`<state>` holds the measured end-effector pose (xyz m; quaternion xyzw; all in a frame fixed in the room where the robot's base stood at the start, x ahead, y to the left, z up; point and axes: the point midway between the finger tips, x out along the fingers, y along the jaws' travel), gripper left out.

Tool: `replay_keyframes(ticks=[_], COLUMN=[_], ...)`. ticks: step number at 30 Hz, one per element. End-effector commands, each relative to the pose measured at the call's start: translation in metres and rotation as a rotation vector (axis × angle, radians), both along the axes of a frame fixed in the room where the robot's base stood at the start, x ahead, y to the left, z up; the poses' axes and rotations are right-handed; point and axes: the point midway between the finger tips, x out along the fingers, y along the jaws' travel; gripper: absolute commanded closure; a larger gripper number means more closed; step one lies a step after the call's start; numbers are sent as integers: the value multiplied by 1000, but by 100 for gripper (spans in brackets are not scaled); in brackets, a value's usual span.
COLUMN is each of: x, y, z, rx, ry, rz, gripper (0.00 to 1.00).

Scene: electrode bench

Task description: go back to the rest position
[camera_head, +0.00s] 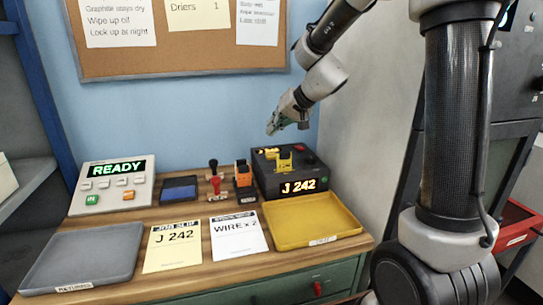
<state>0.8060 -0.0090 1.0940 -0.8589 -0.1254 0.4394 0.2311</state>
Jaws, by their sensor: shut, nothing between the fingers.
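My gripper (276,129) is in the air above the bench, over the black unit (268,179) with the lit "J 242" display. It is shut and empty, with its fingers pointing down and to the left. It is apart from everything on the bench. My arm comes in from the upper right of the picture.
The bench holds a grey tray (84,255), a yellow tray (313,222), a "READY" panel (117,184), a dark blue pad (179,189), a red stamp (215,187), an orange-black device (243,178) and two slips (174,245) (238,234). A corkboard (178,67) hangs behind.

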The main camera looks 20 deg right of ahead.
Motion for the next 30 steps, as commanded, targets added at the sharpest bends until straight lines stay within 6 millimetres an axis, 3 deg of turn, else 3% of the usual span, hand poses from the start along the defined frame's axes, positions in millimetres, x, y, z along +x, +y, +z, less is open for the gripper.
replay_keyframes(ticks=[14, 17, 20, 24, 30], x=[0, -10, -41, -122, -247], y=[0, -2, -9, -32, -83], z=[0, 5, 19, 40, 42], rx=[0, -8, -38, -131, -321], ry=[0, 1, 11, 56, 153], rz=[0, 10, 41, 99, 119], gripper=[100, 100, 100, 100, 100])
